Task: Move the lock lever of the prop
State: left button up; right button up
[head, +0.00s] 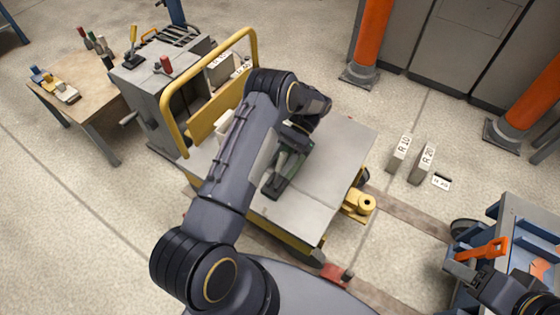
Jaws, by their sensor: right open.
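An orange lever (484,250) shows at the lower right, beside the blue frame (530,222). It looks like the lock lever, but the prop itself is not clearly seen. My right gripper (462,268) is open just below and left of the orange lever; I cannot tell whether they touch. My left gripper (280,172) hangs over the grey top of the yellow cart, well away from the lever. My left arm partly covers it, and its jaws cannot be judged.
The yellow cart (335,185) with a raised handrail fills the middle. A grey machine (160,100) with levers and a wooden table (85,105) stand at the left. Orange posts (372,35) rise at the back. Labelled grey blocks (421,164) stand on the floor between cart and blue frame.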

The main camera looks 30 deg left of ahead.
aim_at(280, 159)
pick_arm(q)
notch_tip(280, 159, up, 3)
jog(key=shift+r+p, duration=0.15)
jog(key=shift+p, duration=0.4)
jog(key=s+d+r+p, duration=0.4)
jog(key=s+d+r, duration=0.2)
jog(key=s+r, duration=0.3)
jog(key=s, duration=0.3)
jog(key=shift+s+d+r, duration=0.15)
jog(key=shift+d+r, duration=0.2)
jog(key=shift+d, duration=0.05)
jog(key=s+a+r+n+t+h, duration=0.1)
jog(key=s+r+n+t+h, duration=0.25)
jog(key=r+t, duration=0.55)
jog(key=s+a+r+n+t+h, duration=0.25)
jog(key=s+r+t, duration=0.25)
jog(key=r+t, duration=0.35)
notch_tip(280, 159, up, 21)
jog(key=m+p, duration=0.1)
jog(key=p, duration=2.1)
jog(key=shift+w+d+r, duration=0.15)
jog(key=shift+d+r, duration=0.05)
jog(key=shift+d, duration=0.15)
